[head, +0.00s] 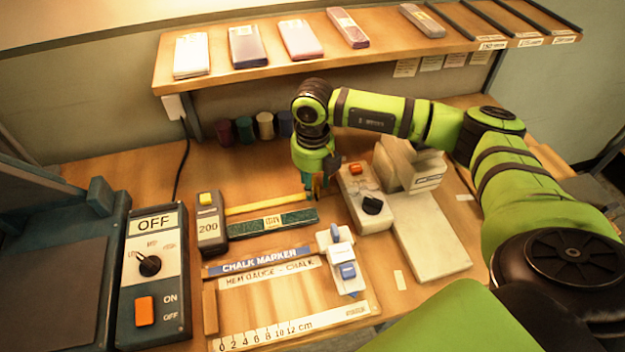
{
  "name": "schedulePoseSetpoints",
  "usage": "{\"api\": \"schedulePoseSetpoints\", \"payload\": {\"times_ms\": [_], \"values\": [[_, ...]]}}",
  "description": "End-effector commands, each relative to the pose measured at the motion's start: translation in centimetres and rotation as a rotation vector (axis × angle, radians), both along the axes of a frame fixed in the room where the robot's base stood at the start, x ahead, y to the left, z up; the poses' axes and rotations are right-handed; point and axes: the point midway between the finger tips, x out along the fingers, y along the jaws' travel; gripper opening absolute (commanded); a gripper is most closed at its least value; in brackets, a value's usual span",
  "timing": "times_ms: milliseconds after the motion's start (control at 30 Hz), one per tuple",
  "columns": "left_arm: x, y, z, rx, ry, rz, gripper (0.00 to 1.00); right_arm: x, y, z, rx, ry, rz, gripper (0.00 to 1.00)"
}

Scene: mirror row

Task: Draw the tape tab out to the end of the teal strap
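The tape measure (208,228) is a small grey case marked 200 with a yellow button, left of centre on the bench. My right gripper (315,191) points down at the tape's outer end, near the strap's right end. It appears shut on the tape tab, which its fingers mostly hide. Whether the tab lines up exactly with the strap's end is hard to tell. My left gripper is not in view.
A switch box (153,275) marked OFF stands at the left. A chalk marker gauge (290,300) lies in front of the strap. A shelf (270,70) with flat boxes spans the back.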

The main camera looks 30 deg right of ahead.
Motion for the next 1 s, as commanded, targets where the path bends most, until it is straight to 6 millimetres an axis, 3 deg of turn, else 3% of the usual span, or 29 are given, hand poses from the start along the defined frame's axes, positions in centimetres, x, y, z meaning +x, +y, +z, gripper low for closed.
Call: {"api": "schedulePoseSetpoints", "payload": {"times_ms": [167, 433, 600, 1000], "values": [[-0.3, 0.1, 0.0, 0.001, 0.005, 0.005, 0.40, 0.1, 0.0, 0.9, 0.000, -0.002, 0.000, 0.44], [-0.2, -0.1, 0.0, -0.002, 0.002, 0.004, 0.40, 0.1, 0.0, 5.3, 0.001, -0.003, 0.000, 0.44], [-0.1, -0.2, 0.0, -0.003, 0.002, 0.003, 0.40, 0.0, -0.1, 7.1, 0.000, -0.002, 0.000, 0.44], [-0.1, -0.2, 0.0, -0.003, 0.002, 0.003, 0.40, 0.0, -0.1, 7.5, 0.001, 0.000, 0.000, 0.44]]}}
